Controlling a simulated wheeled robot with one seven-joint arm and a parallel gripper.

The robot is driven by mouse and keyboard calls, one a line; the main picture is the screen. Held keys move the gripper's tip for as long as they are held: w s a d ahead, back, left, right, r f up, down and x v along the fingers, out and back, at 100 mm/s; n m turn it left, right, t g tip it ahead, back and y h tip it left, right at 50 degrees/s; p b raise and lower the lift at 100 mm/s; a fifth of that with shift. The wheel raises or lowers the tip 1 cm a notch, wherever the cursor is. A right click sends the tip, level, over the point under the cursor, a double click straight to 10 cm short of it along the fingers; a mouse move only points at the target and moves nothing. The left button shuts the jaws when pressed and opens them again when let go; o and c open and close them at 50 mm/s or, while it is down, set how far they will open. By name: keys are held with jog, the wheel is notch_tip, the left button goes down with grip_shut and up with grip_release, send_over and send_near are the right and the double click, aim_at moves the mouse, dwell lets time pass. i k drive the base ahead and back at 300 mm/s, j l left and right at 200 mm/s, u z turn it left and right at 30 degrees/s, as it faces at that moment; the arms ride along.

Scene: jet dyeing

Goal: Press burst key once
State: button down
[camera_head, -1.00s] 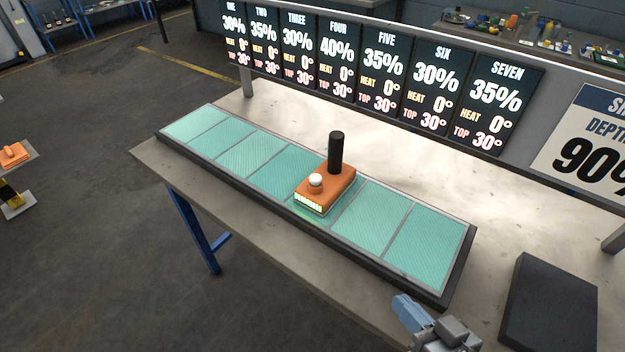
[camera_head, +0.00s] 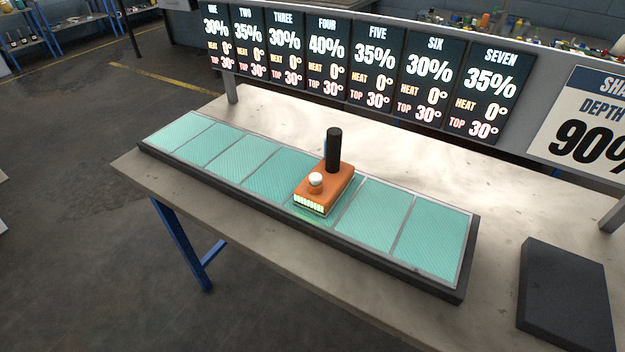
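An orange device (camera_head: 334,187) sits on the row of teal panels, over the fifth panel from the left. It has a black upright post (camera_head: 334,150) at its back and a round white button (camera_head: 315,179) on top near its front. A lit pale strip (camera_head: 309,204) shows on its front face. I cannot read any label on the white button, so I cannot tell whether it is the burst key. My gripper is out of view.
The dark tray (camera_head: 456,294) of teal panels lies along the table (camera_head: 130,163). A black pad (camera_head: 565,292) lies at the right. Screens (camera_head: 372,65) marked ONE to SEVEN stand behind, beside a DEPTH 90% sign (camera_head: 585,125). Bare tabletop lies between tray and screens.

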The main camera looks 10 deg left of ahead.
aim_at(315, 178)
jog(key=i+j+u, duration=0.2)
jog(key=j, duration=0.25)
jog(key=j+u, duration=0.25)
jog(key=j, duration=0.15)
jog(key=i+j+u, duration=0.4)
jog(key=j, duration=0.3)
